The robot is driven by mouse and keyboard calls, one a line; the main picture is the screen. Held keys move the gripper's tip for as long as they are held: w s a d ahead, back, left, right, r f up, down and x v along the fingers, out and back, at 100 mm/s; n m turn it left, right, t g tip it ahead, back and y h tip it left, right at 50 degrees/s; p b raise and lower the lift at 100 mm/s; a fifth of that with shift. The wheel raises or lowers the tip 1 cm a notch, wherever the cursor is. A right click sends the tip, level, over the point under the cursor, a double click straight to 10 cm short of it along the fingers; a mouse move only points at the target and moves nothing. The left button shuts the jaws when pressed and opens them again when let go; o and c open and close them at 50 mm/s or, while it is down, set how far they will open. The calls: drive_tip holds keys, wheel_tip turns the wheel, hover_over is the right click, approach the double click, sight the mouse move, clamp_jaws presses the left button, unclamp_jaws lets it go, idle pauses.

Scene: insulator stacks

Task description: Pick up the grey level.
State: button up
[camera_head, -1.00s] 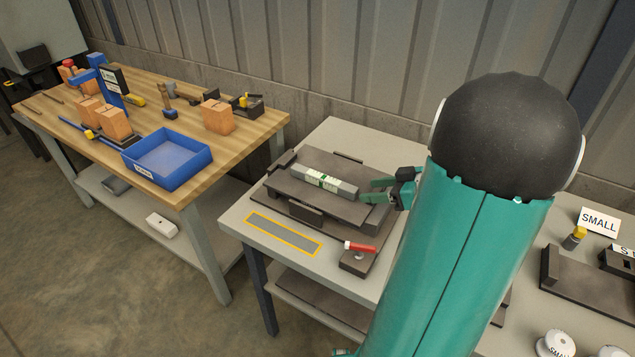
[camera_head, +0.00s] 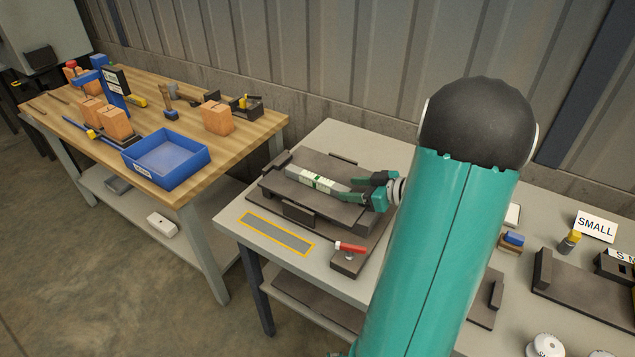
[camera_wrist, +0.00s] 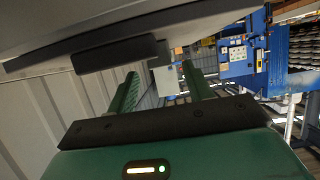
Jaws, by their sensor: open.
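The grey level (camera_head: 316,179) is a long bar with a white and green label. It lies on the dark fixture (camera_head: 295,210) on the grey table. My gripper (camera_head: 353,189) is open at the level's right end, with its two green fingers pointing along the bar. I cannot tell whether the fingers straddle that end or stop just short of it. In the wrist view my open fingers (camera_wrist: 160,90) are spread, with a pale block-like shape between them that I cannot identify surely.
Raised dark stops edge the fixture. A red-handled clamp (camera_head: 350,247) and a yellow-bordered grey strip (camera_head: 277,233) are in front. A wooden bench (camera_head: 245,135) with a blue tray (camera_head: 167,158) stands left. A SMALL sign (camera_head: 596,226) and dark holders are at right.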

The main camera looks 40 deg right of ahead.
sight(339, 187)
drive_tip(key=x, duration=0.5)
drive_tip(key=shift+a, duration=0.1)
drive_tip(key=shift+r, duration=0.1)
clamp_jaws()
